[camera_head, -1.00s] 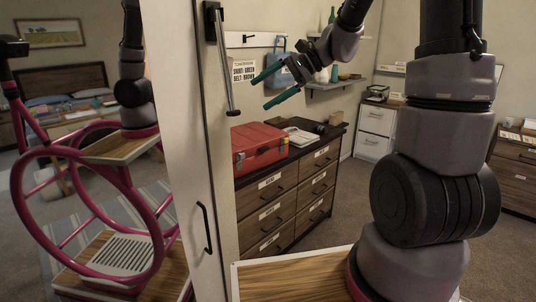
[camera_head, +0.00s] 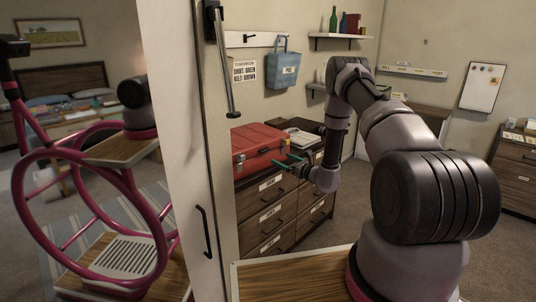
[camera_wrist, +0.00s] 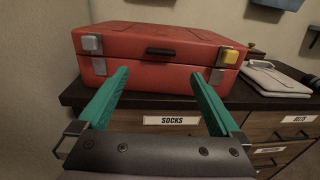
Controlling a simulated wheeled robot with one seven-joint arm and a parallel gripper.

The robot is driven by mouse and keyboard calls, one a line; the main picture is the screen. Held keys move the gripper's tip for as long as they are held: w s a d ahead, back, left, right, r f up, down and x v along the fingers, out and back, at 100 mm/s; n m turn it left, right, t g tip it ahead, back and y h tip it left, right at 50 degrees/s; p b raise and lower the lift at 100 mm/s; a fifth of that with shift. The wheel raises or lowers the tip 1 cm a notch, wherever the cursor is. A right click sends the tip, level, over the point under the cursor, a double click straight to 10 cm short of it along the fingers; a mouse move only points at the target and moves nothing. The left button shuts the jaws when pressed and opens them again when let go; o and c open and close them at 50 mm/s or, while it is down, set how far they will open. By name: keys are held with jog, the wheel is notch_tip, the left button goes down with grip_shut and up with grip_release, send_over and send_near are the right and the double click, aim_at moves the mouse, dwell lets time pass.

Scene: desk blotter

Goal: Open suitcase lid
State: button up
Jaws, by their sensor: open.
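The red suitcase (camera_head: 262,146) lies shut on the dark dresser top, and its front shows in the wrist view (camera_wrist: 150,74). The front has a black handle (camera_wrist: 161,51) in the middle. A pale latch (camera_wrist: 91,45) is at the left and another latch (camera_wrist: 228,56) at the right. My gripper (camera_head: 287,163) is in front of the suitcase, with its green fingers pointing at it. In the wrist view my gripper (camera_wrist: 160,82) is open and empty, with the fingers spread below the handle. Whether the fingertips touch the suitcase I cannot tell.
The dresser (camera_head: 271,208) has labelled drawers with handles. A white clipboard-like item (camera_wrist: 275,79) lies right of the suitcase. A blue bag (camera_head: 284,70) hangs on the wall behind.

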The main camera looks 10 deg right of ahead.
aim_at(268, 152)
jog(key=x, duration=1)
jog(key=shift+w+f, duration=0.15)
jog(key=shift+w, duration=0.2)
jog(key=shift+c, duration=0.3)
grip_shut()
